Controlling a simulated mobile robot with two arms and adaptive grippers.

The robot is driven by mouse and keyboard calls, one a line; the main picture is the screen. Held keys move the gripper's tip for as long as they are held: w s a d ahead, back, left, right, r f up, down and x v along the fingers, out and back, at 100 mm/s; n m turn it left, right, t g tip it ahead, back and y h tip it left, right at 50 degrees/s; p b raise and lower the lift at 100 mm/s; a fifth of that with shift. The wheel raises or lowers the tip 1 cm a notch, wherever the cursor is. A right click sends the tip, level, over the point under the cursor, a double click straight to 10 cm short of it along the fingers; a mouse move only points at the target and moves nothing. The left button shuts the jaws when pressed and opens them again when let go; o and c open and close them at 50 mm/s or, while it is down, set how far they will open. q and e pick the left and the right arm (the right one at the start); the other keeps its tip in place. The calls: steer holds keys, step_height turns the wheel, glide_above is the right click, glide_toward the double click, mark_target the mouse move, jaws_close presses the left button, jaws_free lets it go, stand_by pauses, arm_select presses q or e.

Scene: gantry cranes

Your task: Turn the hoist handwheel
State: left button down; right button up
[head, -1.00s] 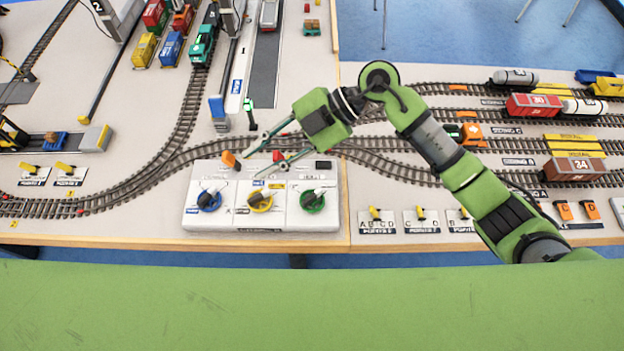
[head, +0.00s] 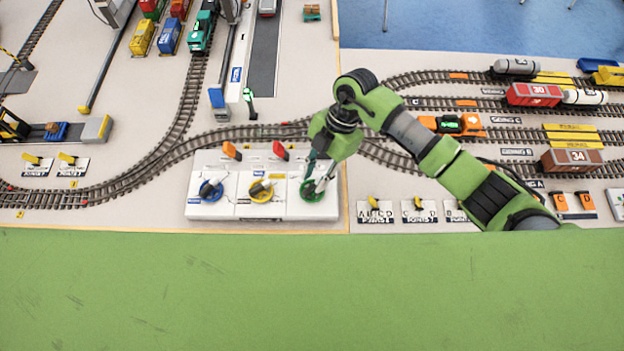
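A white control box (head: 235,165) stands at the table's front edge with three round handwheels in a row. The blue handwheel (head: 207,196) is on the left, the yellow handwheel (head: 259,196) in the middle and the green handwheel (head: 306,197) on the right. Their labels are too small to read, so I cannot tell which one is the hoist's. My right gripper (head: 318,181) points down at the green handwheel, its fingertips at the wheel's pale handle and partly covering it. Whether the fingers touch or grip the handle is unclear. My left gripper is not in view.
Small yellow-lever switches (head: 375,204) lie to the right, below my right arm. Wagons (head: 533,94) stand at the far right.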

mark_target(311, 187)
steer(key=shift+x, duration=1.6)
jaws_close()
